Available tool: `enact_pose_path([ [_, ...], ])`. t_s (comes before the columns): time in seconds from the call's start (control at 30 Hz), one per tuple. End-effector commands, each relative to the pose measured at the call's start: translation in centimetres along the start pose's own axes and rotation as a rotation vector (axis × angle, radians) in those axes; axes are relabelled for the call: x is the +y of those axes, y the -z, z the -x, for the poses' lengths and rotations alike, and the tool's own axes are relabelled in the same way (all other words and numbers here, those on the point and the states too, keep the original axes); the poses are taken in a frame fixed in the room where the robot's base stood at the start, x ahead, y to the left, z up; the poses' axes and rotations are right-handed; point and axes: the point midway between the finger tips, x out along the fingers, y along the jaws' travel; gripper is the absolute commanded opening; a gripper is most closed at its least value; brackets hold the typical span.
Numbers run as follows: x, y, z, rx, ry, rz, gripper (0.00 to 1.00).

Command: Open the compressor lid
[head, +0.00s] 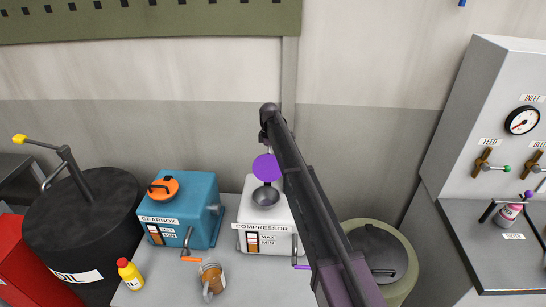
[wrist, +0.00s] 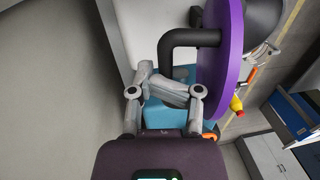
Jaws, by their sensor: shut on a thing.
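The compressor (head: 253,213) is a white box with a level gauge on its front, standing on the bench in the head view. Its round purple lid (head: 265,168) stands raised on edge behind the grey filling bowl (head: 266,197), which shows open. In the wrist view the purple lid (wrist: 222,65) is seen nearly edge-on, with its bent black handle (wrist: 180,38) on the left. My gripper (wrist: 166,82) is shut on the end of this handle. In the head view my arm hides most of my gripper and the compressor's right side.
The blue gearbox (head: 185,218) with an orange cap stands left of the compressor. A black oil drum (head: 85,222) is at left, a green-rimmed bin (head: 352,226) at right.

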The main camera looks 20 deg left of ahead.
Motion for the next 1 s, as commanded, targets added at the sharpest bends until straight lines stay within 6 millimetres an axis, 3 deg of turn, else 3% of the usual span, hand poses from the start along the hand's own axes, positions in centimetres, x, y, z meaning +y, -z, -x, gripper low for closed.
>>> enact_pose_path([
  [0.33, 0.07, 0.6, -0.05, -0.002, -0.001, 0.004, 0.0],
  [0.37, 0.06, 0.62, -0.05, -0.002, -0.001, 0.005, 0.25],
  [0.47, 0.02, 0.67, -0.04, -0.002, -0.001, 0.005, 0.51],
  [1.0, 0.07, 0.72, -0.09, -0.002, 0.0, 0.005, 0.51],
])
